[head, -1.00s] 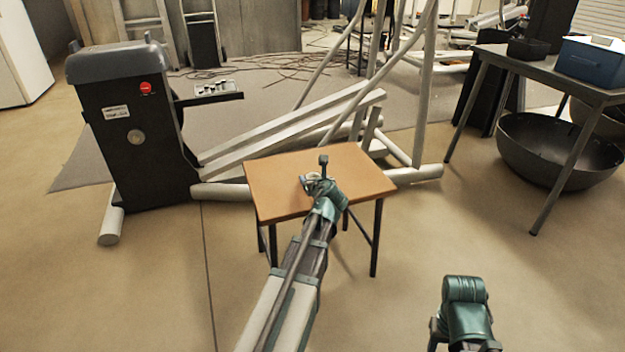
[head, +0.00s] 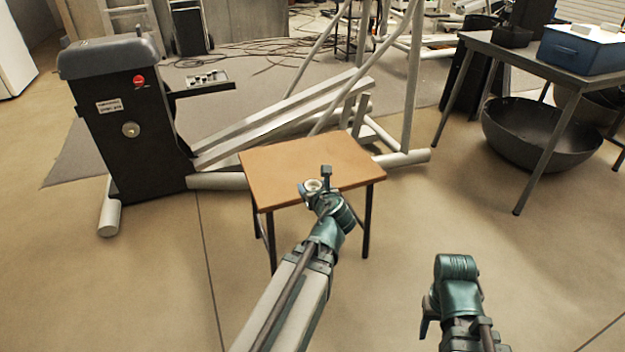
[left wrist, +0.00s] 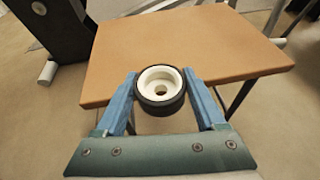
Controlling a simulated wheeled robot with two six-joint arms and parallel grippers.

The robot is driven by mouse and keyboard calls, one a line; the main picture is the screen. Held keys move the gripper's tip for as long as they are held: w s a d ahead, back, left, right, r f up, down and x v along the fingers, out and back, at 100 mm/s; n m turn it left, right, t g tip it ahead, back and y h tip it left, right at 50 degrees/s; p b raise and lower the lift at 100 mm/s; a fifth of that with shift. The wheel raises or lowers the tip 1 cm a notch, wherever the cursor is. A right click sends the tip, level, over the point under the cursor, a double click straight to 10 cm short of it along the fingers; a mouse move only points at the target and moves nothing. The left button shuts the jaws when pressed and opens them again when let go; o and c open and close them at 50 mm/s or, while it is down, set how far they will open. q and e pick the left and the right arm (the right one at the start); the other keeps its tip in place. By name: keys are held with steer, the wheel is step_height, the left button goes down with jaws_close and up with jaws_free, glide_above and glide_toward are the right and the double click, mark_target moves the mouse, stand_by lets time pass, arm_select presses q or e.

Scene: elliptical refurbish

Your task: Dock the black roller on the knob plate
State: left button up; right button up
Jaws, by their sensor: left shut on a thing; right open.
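The black roller (left wrist: 160,89), a short black-rimmed wheel with a white hub, sits between the blue fingers of my left gripper (left wrist: 162,98) in the left wrist view. The gripper is shut on it, with a finger on each side. In the head view the roller (head: 313,186) and left gripper (head: 316,190) show over the front part of the wooden table. A round pale knob (head: 130,129) is on the face of the black elliptical housing (head: 110,165) at the left; whether its surface is the knob plate I cannot tell. My right arm shows at lower right; its fingers are not visible.
The small wooden table (head: 265,165) stands between me and the elliptical's pale rails (head: 275,125). A shelf (head: 205,89) with several small pieces juts from the housing. At right are a grey table (head: 500,50), a blue box (head: 580,55) and a black bowl (head: 540,145). Open floor lies front left.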

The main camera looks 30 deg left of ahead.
arm_select(q)
steer(key=shift+s+d, duration=0.25)
steer(key=shift+s, duration=0.1)
steer(key=shift+r, duration=0.1)
step_height(320, 180, up, 48)
steer(key=p, duration=4.8)
